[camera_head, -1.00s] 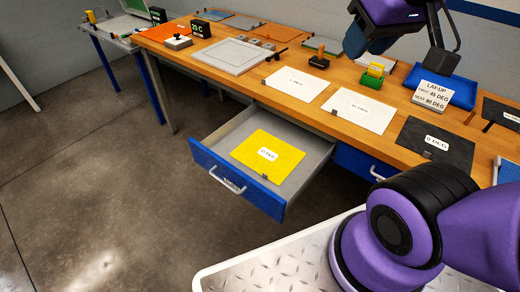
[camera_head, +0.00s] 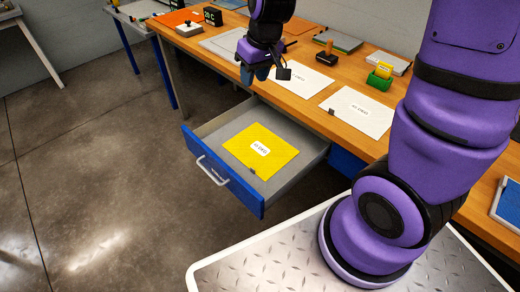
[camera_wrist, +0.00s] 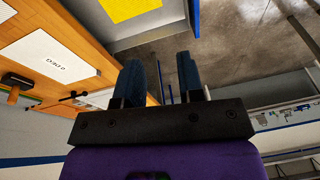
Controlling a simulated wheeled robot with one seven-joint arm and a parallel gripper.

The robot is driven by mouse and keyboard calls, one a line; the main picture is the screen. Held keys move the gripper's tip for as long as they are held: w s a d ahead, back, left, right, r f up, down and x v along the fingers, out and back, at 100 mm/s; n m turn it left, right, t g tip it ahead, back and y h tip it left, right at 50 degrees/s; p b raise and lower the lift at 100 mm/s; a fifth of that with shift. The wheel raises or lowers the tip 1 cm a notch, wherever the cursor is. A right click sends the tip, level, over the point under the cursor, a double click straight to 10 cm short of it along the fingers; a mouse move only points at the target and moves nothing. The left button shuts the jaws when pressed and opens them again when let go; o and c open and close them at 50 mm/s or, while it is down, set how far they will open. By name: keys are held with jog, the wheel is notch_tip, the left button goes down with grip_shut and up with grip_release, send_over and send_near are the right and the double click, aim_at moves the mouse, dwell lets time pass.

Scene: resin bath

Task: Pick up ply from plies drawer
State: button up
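A yellow ply (camera_head: 240,160) with a white label lies flat in the open plies drawer (camera_head: 205,176), which has a blue front and a pale handle. In the wrist view the yellow ply (camera_wrist: 127,8) shows at the top edge, partly cut off. My gripper (camera_head: 256,78) hangs over the workbench, above and behind the drawer, apart from the ply. In the wrist view its two fingers (camera_wrist: 161,75) stand apart with nothing between them, so it is open and empty.
The wooden workbench (camera_head: 345,75) stands behind the drawer. The space above the drawer looks clear. Concrete floor (camera_head: 90,200) lies to the left.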

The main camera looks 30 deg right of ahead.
jog(key=f, duration=1.1)
jog(key=w+a+f+n+g+h, duration=0.1)
jog(key=f, duration=1)
jog(key=w+f+g, duration=0.1)
jog(key=f, duration=1)
jog(key=shift+a+h, duration=0.3)
jog(key=shift+a, duration=0.05)
jog(key=shift+s+d+f, duration=0.1)
jog(key=shift+s+f, duration=0.05)
jog(key=shift+f, duration=1.25)
jog(key=shift+s+d+f, duration=0.1)
jog(key=shift+s+f, duration=0.05)
jog(key=shift+f, duration=1.2)
grip_shut()
